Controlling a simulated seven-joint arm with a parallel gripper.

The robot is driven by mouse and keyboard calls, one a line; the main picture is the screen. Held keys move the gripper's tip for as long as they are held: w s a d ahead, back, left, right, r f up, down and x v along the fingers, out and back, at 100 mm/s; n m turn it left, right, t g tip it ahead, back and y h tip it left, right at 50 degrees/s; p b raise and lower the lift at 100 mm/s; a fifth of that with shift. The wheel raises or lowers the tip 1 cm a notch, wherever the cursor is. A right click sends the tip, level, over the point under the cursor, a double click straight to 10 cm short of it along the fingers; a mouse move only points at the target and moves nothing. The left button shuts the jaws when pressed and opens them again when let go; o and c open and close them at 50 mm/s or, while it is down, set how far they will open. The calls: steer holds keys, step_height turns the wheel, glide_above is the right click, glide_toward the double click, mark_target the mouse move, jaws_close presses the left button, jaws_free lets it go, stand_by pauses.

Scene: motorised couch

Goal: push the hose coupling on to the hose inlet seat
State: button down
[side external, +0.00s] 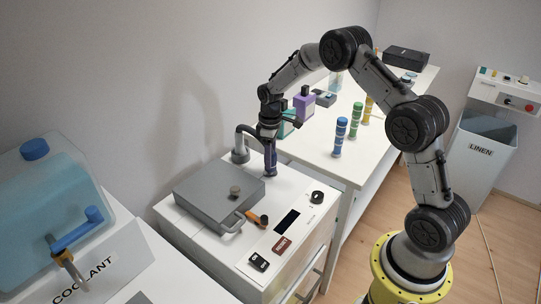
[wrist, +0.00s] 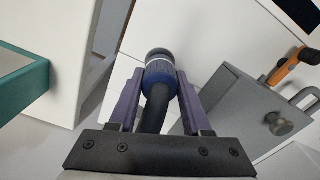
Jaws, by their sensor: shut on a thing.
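The hose coupling (wrist: 160,74) is a dark blue ribbed collar on a black hose (wrist: 154,112). My gripper (wrist: 159,82) is shut on it, with one purple finger on each side. In the side external view my gripper (side external: 270,168) points down at the back of the white machine top, right of the grey lidded unit. There the hose (side external: 247,129) arches from a grey post (side external: 240,155) to my gripper. A grey round end shows just beyond the blue collar in the wrist view. I cannot tell whether it is the coupling's tip or the inlet seat.
The grey lidded unit (side external: 212,192) has a knob, a handle and an orange lever (side external: 252,217). A front panel (side external: 281,238) carries buttons and a dial. A white table (side external: 345,172) with several bottles stands behind right. A coolant tank (side external: 45,195) stands left.

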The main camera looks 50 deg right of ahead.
steer(key=shift+f, duration=0.85)
steer(key=shift+c, duration=1.4)
jaws_free()
step_height(320, 180, up, 14)
steer(key=shift+f, duration=0.1)
